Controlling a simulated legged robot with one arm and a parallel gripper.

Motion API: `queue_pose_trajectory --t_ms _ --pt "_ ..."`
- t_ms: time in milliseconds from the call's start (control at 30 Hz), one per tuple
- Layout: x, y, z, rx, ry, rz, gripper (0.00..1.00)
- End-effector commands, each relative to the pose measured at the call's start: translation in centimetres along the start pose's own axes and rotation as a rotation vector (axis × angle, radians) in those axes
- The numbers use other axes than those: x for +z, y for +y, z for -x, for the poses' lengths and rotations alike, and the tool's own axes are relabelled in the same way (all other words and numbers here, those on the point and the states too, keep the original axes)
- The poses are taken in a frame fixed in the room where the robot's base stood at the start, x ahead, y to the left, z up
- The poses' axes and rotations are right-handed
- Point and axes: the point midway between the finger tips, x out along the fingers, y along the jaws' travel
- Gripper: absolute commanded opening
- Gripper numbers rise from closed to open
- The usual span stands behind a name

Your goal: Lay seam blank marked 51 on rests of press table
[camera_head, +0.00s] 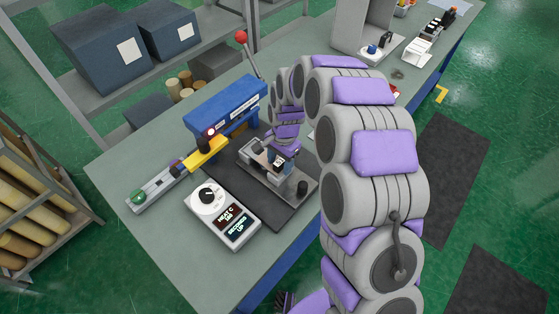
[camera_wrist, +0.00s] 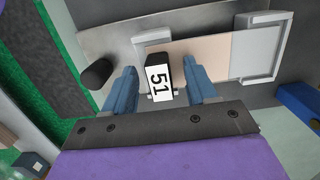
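The seam blank (camera_wrist: 205,56) is a flat beige strip with a black block at its left end, labelled 51. In the wrist view the strip lies over a light metal plate and reaches between grey raised brackets (camera_wrist: 268,48) at the right, which look like the rests. My gripper (camera_wrist: 158,68) has its blue fingers on both sides of the black block, with a gap visible on each side. In the head view my gripper (camera_head: 283,155) is low over the small metal fixture (camera_head: 283,184) on the press table; the arm and fingers hide most of the blank there.
A black knob (camera_head: 302,188) stands at the fixture's corner. A blue press head (camera_head: 225,103) with a red-knobbed lever (camera_head: 241,37) is behind. A control box (camera_head: 222,212) with a dial and displays is in front left. A rail with a yellow slider (camera_head: 205,156) lies left.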

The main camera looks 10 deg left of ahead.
Motion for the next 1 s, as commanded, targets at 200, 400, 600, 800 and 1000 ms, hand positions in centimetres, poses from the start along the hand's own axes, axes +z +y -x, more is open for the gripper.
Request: queue_pose_trajectory --t_ms 200,400,600,800,1000 --pt "0.0 0.0 0.0 0.0 0.0 0.0 0.59" --pt "0.0 0.0 1.2 -0.001 0.001 0.0 0.59" --pt "-0.1 -0.1 5.1 -0.004 0.003 -0.001 0.59" --pt "-0.1 -0.1 9.6 -0.003 0.003 -0.001 0.59" --pt "-0.1 -0.1 13.8 -0.001 0.002 0.0 0.59"
